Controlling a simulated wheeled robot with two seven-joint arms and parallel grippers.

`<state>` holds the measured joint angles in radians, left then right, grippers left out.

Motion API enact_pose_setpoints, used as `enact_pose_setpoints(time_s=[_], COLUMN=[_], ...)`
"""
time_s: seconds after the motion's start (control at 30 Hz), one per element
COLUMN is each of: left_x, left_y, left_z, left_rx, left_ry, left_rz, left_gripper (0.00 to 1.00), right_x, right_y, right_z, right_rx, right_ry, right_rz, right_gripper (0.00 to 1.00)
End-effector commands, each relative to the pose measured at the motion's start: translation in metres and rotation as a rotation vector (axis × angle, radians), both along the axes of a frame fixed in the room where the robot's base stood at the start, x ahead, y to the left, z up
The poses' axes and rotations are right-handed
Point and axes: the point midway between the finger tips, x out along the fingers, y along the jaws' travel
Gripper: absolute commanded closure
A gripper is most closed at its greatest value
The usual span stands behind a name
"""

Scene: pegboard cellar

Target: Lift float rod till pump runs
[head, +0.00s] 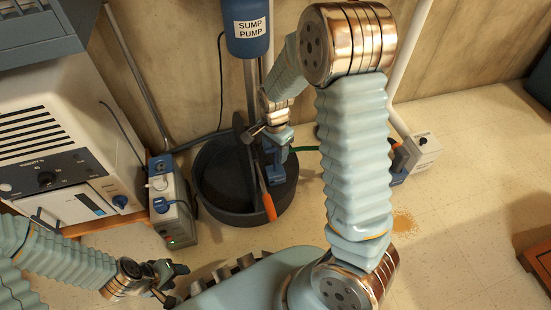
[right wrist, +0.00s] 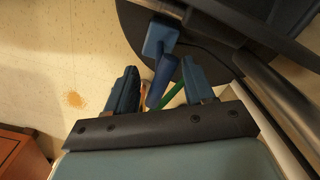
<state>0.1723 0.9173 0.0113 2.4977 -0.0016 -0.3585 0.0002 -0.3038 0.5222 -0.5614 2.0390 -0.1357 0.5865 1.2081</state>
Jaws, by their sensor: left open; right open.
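The blue sump pump motor (head: 247,28), labelled "SUMP PUMP", sits on an upright column above a round dark basin (head: 215,190). A slim rod with an orange end (head: 268,206) slants across the basin's front rim; I cannot tell whether it is the float rod. My right gripper (head: 279,172) is open over the basin, close beside that rod. In the right wrist view, a blue bar with a square end (right wrist: 160,40) shows beyond and between the open fingers; no grip on it is visible. My left gripper (head: 168,276) is open and empty, low at the left, away from the basin.
A grey box with a blue knob (head: 172,200) stands left of the basin, beside a white dehumidifier (head: 60,140). A small grey box (head: 425,150) stands on the floor at right. A brown stain (head: 404,224) marks otherwise open floor there. My right arm hides part of the scene.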

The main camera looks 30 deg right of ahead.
Motion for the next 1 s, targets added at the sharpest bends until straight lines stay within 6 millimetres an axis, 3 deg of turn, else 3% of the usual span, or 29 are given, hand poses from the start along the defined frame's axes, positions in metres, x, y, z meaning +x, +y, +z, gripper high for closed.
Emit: enact_pose_setpoints(time_s=[0.17,0.37,1.0], left_x=[0.000,0.000,0.000], left_y=[0.000,0.000,0.000], left_z=[0.001,0.000,0.015], left_rx=[0.000,0.000,0.000], left_ry=[0.000,0.000,0.000], left_rz=[0.000,0.000,0.000], left_gripper=[0.47,0.47,0.47], right_x=[0.000,0.000,0.000], right_y=[0.000,0.000,0.000], right_z=[0.000,0.000,0.015], right_rx=[0.000,0.000,0.000], right_ry=[0.000,0.000,0.000], right_rz=[0.000,0.001,0.002], right_gripper=[0.48,0.76,0.77])
